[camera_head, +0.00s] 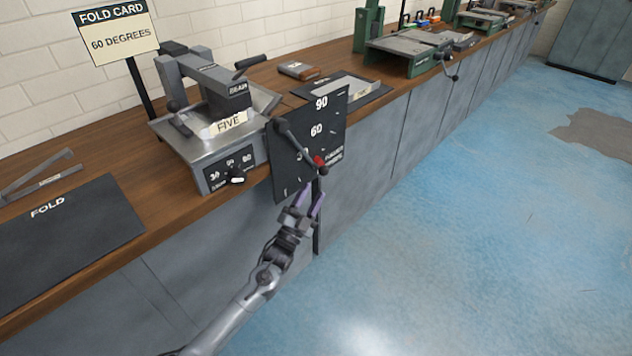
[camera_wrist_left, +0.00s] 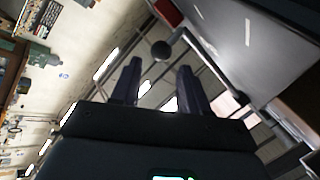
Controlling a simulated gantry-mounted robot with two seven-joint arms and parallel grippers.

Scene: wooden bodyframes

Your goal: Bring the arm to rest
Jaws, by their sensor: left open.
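My left gripper (camera_head: 311,198) is open, with its purple fingers pointing up just below the lower end of the dark lever (camera_head: 300,145). The lever slants across the black angle board (camera_head: 334,113) marked 90 and 60, at the front of the folding machine (camera_head: 190,147). In the left wrist view the two fingers (camera_wrist_left: 158,68) stand apart, and a dark ball knob (camera_wrist_left: 161,50) shows just beyond the gap between them. I see nothing held. Whether a finger touches the knob I cannot tell. My right gripper is in neither view.
The wooden bench (camera_head: 110,165) runs along the wall, with grey cabinets (camera_head: 360,150) below. A red pointer (camera_head: 319,160) sits on the board near the lever's end. A black FOLD mat (camera_head: 75,235) lies at left. The blue floor (camera_head: 480,220) at right is clear.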

